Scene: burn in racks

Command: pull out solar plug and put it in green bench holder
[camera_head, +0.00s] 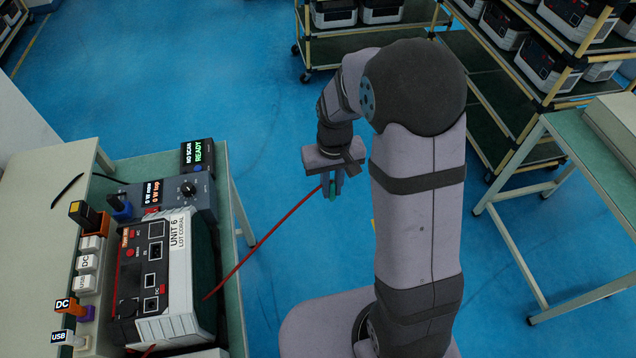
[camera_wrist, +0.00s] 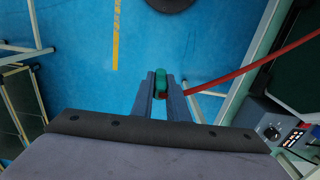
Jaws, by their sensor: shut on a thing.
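My gripper (camera_head: 333,187) is shut on a small green plug (camera_head: 332,193) and holds it in the air over the blue floor, right of the bench. The wrist view shows the plug (camera_wrist: 160,83) between the two fingers (camera_wrist: 160,92). A red cable (camera_head: 262,243) runs from the plug down left to the side of the power unit (camera_head: 165,255), marked UNIT 6. The cable also shows in the wrist view (camera_wrist: 250,69). The unit stands on the bench (camera_head: 236,318). I cannot make out a green holder among the bench holders.
Along the bench's left side stand several small holders with plugs, among them a DC one (camera_head: 72,307) and a USB one (camera_head: 68,338). A tester box (camera_head: 188,192) and a READY display (camera_head: 197,156) are behind the unit. Racks stand at the back; another table (camera_head: 570,135) is right.

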